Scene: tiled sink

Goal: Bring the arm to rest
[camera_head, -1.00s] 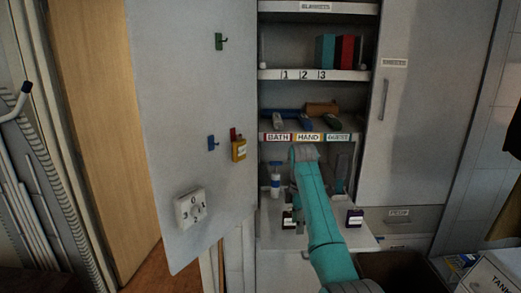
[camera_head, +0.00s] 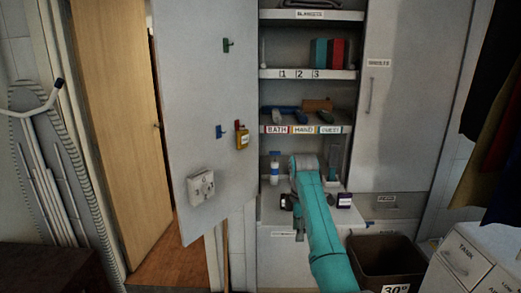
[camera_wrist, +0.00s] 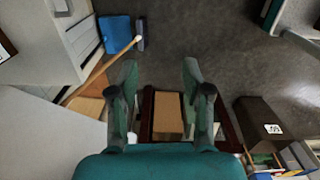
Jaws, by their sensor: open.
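My arm (camera_head: 325,235) is teal and reaches up from the bottom of the head view in front of the open cabinet. Its bend lies in front of the lower shelf area, and my gripper is not clearly seen there. In the wrist view my gripper (camera_wrist: 160,75) points over the grey floor, with two green fingers spread apart. Nothing is held between the fingertips. A brown box-like shape shows lower down between the finger bases; I cannot tell what it is.
The open cabinet door (camera_head: 205,110) stands left of the arm. The pull-out shelf (camera_head: 325,222) carries small bottles near the arm. A brown bin (camera_head: 388,262) stands right of it and also shows in the wrist view (camera_wrist: 262,118). A blue dustpan (camera_wrist: 117,33) lies ahead-left.

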